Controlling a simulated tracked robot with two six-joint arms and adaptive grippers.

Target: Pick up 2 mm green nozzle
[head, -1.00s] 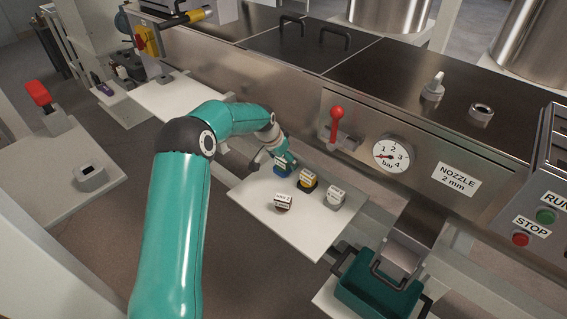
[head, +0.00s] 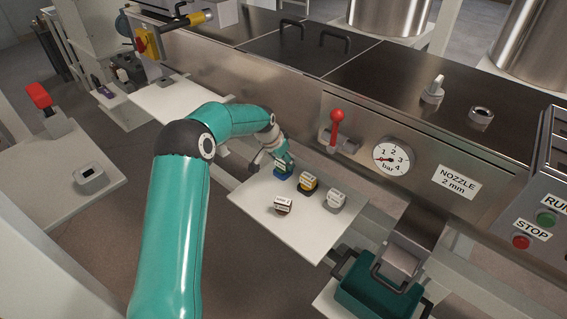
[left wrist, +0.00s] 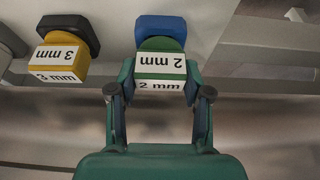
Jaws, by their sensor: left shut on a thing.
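The green nozzle (left wrist: 160,70) carries white "2 mm" labels. In the left wrist view it is between the two fingers of my left gripper (left wrist: 161,78), which is shut on it. A blue block (left wrist: 160,28) adjoins its far side. In the head view my left gripper (head: 284,160) is at the back left of the white shelf, over the blue block (head: 283,171). The gripper hides most of the green nozzle there. I cannot tell whether the nozzle is clear of the shelf. My right gripper is not in view.
A yellow 3 mm nozzle (head: 307,183) with a dark base stands close by on the white shelf (head: 310,235). The steel machine front (head: 290,108) rises behind. A green tray (head: 378,298) is lower right.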

